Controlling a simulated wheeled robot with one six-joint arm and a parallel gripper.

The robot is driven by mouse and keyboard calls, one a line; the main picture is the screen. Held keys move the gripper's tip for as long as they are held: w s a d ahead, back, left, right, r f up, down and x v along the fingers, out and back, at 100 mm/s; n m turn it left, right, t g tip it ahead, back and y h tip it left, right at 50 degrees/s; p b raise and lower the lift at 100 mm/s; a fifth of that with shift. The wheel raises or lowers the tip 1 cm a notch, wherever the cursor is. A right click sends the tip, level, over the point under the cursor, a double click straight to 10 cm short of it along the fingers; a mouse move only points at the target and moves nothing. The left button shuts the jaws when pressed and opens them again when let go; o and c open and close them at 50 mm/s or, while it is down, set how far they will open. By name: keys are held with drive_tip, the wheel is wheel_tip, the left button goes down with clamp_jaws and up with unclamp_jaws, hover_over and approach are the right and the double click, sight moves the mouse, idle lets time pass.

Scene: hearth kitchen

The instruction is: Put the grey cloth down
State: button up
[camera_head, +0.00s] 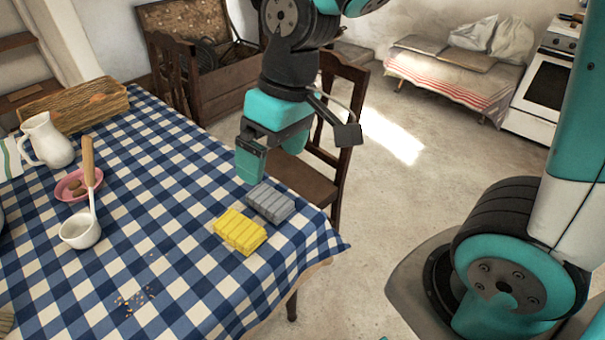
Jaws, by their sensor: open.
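The grey cloth (270,203) lies folded on the blue-and-white checked tablecloth (188,190), near the table's right corner. A yellow folded cloth (240,231) lies just to its lower left, close beside it. My gripper (270,160) is open and points down above and just behind the grey cloth. Its fingers hold nothing that I can see. The near finger's tip appears close to the grey cloth; I cannot tell whether it touches.
Crumbs (133,300) lie at the front. A wooden chair (318,185) is by the table's right edge.

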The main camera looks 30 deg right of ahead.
drive_tip(key=s+r+n+y, duration=0.1)
drive_tip(key=s+r, duration=0.3)
drive_tip(key=s, duration=0.6)
drive_tip(key=shift+s+a+r+p, duration=0.15)
drive_tip(key=shift+a+r+p, duration=0.15)
drive_tip(key=shift+a, duration=0.15)
idle(0.3)
